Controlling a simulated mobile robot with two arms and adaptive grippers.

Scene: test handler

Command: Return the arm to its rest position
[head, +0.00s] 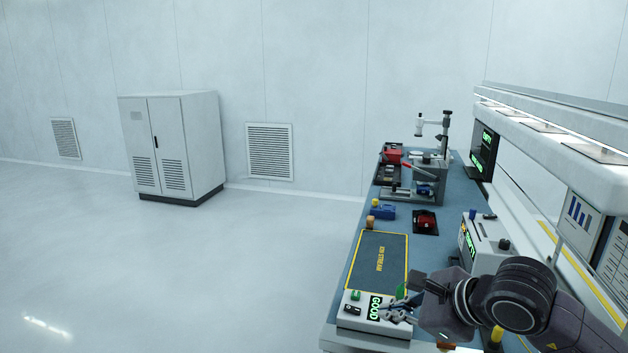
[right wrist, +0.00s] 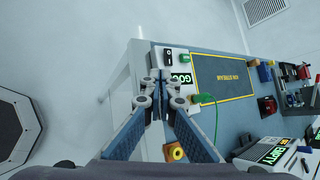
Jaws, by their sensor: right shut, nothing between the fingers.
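My right gripper (head: 392,314) shows at the lower right of the head view, over the near end of the blue bench (head: 337,321). It is shut and empty. In the right wrist view its fingertips (right wrist: 161,75) meet beside a white box (right wrist: 176,56) with a green "GOOD" display (right wrist: 181,78). That box also shows in the head view (head: 352,325), with a green button and a black switch. I cannot tell whether the fingers touch it. My left gripper is in neither view.
A dark mat (head: 378,262) with a yellow border lies beyond the box. Farther along stand a blue block (head: 383,212), a red part on a dark tray (head: 425,222) and a grey fixture (head: 427,167). A lit shelf (head: 560,125) overhangs the right. The floor at left is clear.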

